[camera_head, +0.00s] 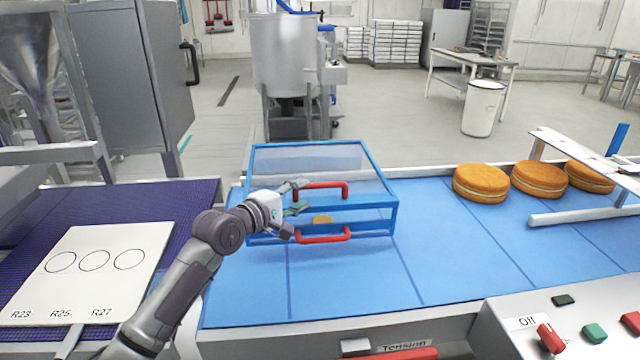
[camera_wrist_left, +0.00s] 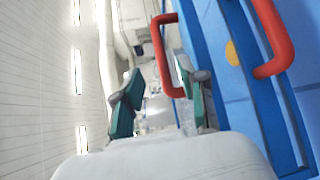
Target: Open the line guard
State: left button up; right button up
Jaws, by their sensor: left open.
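The line guard (camera_head: 382,200) is a clear box with a blue frame on the blue belt. It looks closed. It has a red handle on its top (camera_head: 322,188) and a red handle low on its front (camera_head: 323,238). My left gripper (camera_head: 300,196) is open, beside the left end of the upper handle. In the left wrist view a red handle (camera_wrist_left: 160,58) stands ahead, partly between the open fingers (camera_wrist_left: 160,103); I cannot tell whether they touch it. The other red handle (camera_wrist_left: 279,38) is at the right. My right gripper is not in view.
Filled rounds (camera_head: 481,184) stand on the belt at the right, by a white rail (camera_head: 580,215). One round (camera_head: 322,220) shows inside the guard. A control panel (camera_head: 575,330) is at front right. A white card (camera_head: 90,270) with circles lies left. The belt's middle is clear.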

aim_at(318, 187)
pick_arm(q)
jog(key=x, duration=0.4)
jog(key=shift+w+d+f, duration=0.1)
jog(key=shift+w+d, duration=0.1)
jog(key=x, duration=0.2)
jog(key=shift+w+d+f, duration=0.1)
jog(key=shift+w+d, duration=0.05)
jog(key=shift+w, duration=0.05)
jog(key=shift+w+d, duration=0.2)
jog(key=shift+w, duration=0.15)
grip_shut()
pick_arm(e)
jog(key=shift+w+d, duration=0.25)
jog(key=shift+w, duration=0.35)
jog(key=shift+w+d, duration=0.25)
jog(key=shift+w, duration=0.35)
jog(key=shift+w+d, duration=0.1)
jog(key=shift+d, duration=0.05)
